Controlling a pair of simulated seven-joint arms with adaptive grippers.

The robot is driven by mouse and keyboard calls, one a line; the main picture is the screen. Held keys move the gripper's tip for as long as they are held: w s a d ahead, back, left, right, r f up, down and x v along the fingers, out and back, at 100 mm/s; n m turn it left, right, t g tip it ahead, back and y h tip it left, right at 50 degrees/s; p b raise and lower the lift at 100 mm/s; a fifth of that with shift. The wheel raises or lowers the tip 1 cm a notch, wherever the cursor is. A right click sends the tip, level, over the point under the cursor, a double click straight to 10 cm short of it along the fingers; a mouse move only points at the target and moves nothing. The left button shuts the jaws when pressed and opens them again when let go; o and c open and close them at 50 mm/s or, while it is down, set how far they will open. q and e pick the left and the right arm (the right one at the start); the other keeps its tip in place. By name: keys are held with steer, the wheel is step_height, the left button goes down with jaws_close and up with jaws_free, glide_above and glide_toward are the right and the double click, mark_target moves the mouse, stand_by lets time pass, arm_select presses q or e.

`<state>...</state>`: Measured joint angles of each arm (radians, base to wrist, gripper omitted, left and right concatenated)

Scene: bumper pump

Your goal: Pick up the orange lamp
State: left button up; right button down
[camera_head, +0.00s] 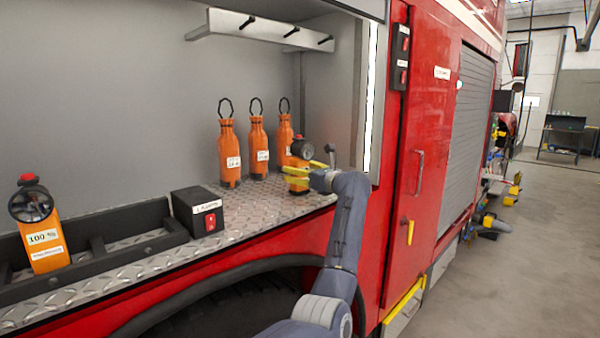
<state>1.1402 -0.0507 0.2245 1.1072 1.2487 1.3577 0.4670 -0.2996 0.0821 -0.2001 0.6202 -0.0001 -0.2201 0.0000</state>
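An orange lamp (41,242) with a round black head, a red top and a "100 %" label stands upright at the left, in the black rack. A second orange lamp with a black head (302,148) is at the right end of the metal shelf. My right gripper (300,174) is at this second lamp, with yellow finger parts across its body. The fingers and wrist cover most of the body, so I cannot tell whether they press on it. My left gripper is not in view.
Several orange bottles with black loops, such as this one (230,152), stand behind on the shelf. A black box with a red switch (197,212) stands between the rack (150,243) and my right gripper. A red cabinet wall (395,200) borders the right side.

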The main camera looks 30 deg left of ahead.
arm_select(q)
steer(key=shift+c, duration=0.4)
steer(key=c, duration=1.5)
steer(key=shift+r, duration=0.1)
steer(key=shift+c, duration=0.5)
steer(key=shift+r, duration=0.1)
